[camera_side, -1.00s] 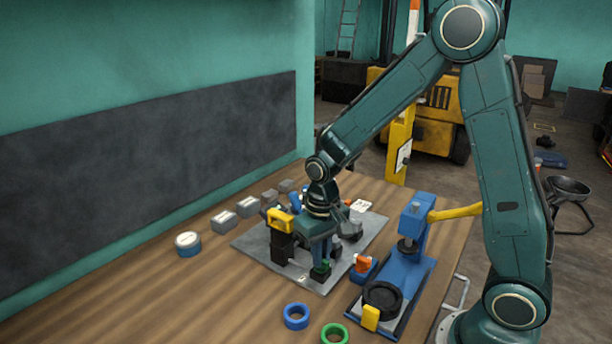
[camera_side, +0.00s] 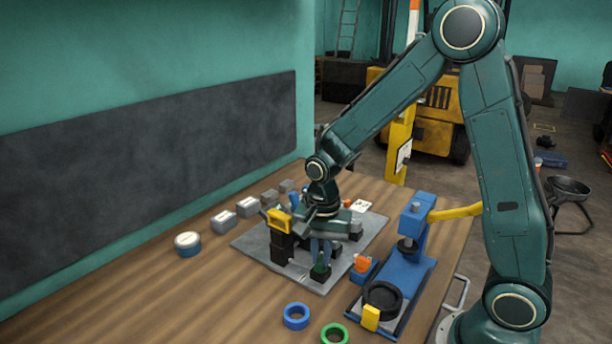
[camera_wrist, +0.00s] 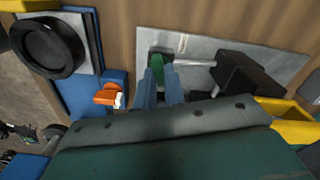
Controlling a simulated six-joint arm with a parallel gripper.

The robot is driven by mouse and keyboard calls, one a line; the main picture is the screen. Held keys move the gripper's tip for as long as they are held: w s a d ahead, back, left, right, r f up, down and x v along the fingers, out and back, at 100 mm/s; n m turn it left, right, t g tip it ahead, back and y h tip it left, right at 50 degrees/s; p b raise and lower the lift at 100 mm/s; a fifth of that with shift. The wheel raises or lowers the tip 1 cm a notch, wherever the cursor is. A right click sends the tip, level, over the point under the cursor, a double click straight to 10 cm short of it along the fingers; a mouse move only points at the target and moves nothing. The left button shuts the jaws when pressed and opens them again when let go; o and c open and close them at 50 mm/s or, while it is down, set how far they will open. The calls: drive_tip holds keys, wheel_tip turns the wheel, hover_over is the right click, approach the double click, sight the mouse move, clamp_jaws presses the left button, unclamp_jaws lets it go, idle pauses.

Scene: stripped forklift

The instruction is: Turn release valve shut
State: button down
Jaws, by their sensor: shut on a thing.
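A green handle (camera_wrist: 157,68), which looks like the release valve, sits on a dark block on the grey base plate (camera_wrist: 210,45). In the side view the green handle (camera_side: 319,268) is small and partly covered by my fingers. My gripper (camera_side: 321,260) points down at the plate's near part and is shut on the green handle. In the wrist view my gripper (camera_wrist: 160,82) shows two blue-grey fingers, one on each side of the handle. The handle's lower part and exact angle are hard to make out.
A black unit with a yellow top (camera_side: 280,222) stands close left of my gripper. An orange-topped blue part (camera_side: 362,265) and a blue press (camera_side: 405,270) stand to the right. Blue (camera_side: 296,316) and green (camera_side: 334,333) rings lie in front.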

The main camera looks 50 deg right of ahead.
sight(321, 258)
drive_tip(key=shift+m, duration=1.6)
drive_tip(key=c, duration=1.5)
unclamp_jaws()
drive_tip(key=shift+r, duration=0.15)
wheel_tip(321, 258, up, 14)
drive_tip(key=shift+f, duration=0.15)
